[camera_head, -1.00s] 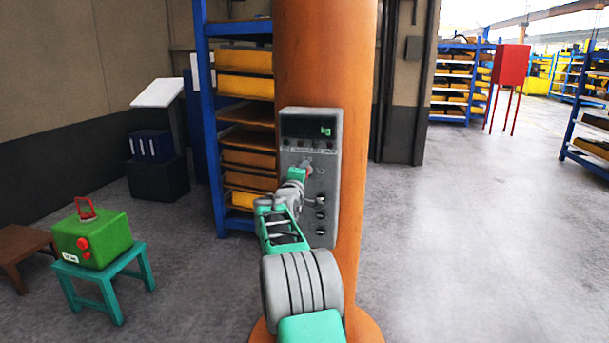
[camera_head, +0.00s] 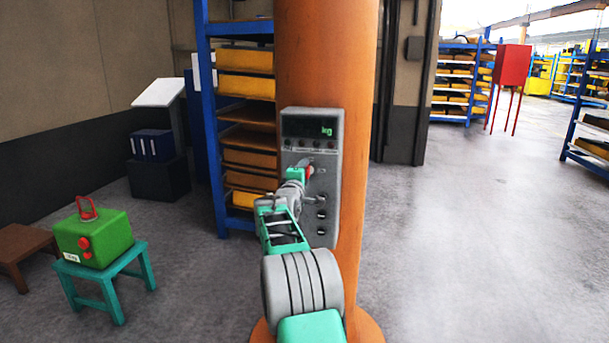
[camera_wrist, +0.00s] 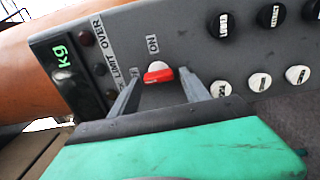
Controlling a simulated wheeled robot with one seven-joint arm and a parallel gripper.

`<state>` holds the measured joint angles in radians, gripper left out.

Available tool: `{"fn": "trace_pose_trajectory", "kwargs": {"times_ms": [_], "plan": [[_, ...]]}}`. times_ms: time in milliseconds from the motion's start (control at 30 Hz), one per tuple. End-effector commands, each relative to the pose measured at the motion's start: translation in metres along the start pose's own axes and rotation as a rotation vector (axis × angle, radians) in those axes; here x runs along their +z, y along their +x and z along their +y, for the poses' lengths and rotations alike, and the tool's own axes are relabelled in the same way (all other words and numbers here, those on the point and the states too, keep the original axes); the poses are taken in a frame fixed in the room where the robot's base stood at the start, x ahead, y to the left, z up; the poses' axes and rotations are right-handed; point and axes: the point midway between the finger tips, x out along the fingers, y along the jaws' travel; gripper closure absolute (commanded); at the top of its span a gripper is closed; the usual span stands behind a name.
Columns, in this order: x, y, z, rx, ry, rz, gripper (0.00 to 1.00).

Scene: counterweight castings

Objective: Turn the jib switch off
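The jib switch has a red lever (camera_wrist: 158,75) on a pale round base, set in a grey control panel (camera_head: 328,225) on an orange column. Gaps show between lever and fingers. In the head view my gripper (camera_head: 306,172) covers most of the switch.
Black and white push buttons (camera_wrist: 223,25) sit close to the switch. The panel's display (camera_head: 310,127) reads kg in green. A green box (camera_head: 105,235) stands on a teal stool (camera_head: 105,278) at left. A blue shelf rack (camera_head: 207,120) stands behind the column.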

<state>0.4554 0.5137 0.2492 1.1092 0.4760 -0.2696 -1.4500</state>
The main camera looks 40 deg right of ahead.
Motion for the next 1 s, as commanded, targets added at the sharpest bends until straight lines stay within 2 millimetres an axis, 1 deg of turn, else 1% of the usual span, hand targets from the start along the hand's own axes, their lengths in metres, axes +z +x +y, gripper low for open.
{"fn": "trace_pose_trajectory", "kwargs": {"times_ms": [233,333,467,600,733,833,1000], "plan": [[0.001,0.0,0.0,0.0,0.0,-0.002,0.4],[0.001,-0.003,-0.001,0.0,0.0,-0.001,0.4],[0.0,-0.02,-0.001,0.002,0.002,0.0,0.4],[-0.001,-0.048,-0.002,0.002,0.001,0.001,0.4],[-0.001,-0.069,-0.001,0.001,0.001,0.0,0.4],[-0.001,-0.077,-0.001,0.0,0.001,0.0,0.4],[0.0,-0.078,0.0,-0.001,0.0,-0.001,0.4]]}}
